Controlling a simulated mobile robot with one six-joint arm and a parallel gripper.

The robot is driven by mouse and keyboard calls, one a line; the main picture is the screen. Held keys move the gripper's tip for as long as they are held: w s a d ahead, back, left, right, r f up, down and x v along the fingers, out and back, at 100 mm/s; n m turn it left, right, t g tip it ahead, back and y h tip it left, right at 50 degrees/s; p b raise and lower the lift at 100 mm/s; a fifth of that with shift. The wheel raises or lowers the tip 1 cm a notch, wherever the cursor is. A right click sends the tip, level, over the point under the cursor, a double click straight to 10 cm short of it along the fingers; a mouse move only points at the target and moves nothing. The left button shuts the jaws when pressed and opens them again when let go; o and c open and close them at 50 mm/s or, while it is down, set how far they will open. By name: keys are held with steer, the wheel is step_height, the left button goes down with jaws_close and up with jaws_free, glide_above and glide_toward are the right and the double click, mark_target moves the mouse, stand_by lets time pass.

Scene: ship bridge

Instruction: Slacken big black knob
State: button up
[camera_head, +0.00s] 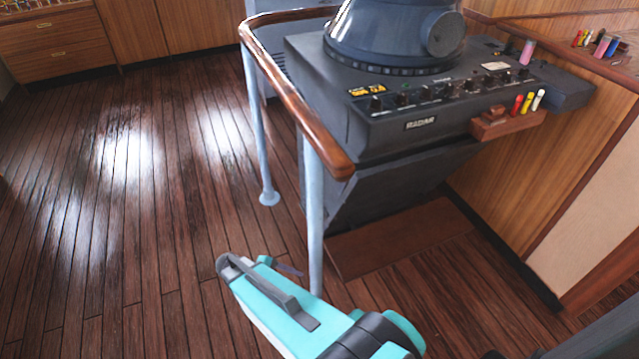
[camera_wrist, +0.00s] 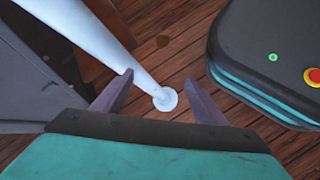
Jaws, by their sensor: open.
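A large round dark knob (camera_head: 447,34) sits on the right side of the radar's blue-grey hood (camera_head: 385,28). A row of smaller black knobs (camera_head: 423,93) lines the front of the radar console's top. I cannot tell for certain which one is the big black knob. My gripper is open and empty, with its two fingers apart in the wrist view (camera_wrist: 158,82). It is low over the floor, in front of and well below the console, near a rail post. In the head view, my arm mostly hides it. No knob shows in the wrist view.
A wooden handrail (camera_head: 290,95) on pale posts (camera_head: 314,215) runs along the console's left side, between it and the open floor. A post foot (camera_wrist: 165,99) shows between my fingers. Colored markers (camera_head: 528,102) stand in a wooden holder at the console's right. The plank floor at left is clear.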

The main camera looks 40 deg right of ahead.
steer(key=s+a+f+m+y, duration=0.2)
steer(key=s+a, duration=0.4)
steer(key=a, duration=0.3)
steer(key=s+a+f+m+y, duration=0.2)
steer(key=s+a+f+y, duration=0.3)
steer(key=s+a, duration=0.2)
steer(key=shift+s+a+m, duration=0.3)
steer(key=shift+a, duration=0.75)
steer(key=shift+c, duration=0.2)
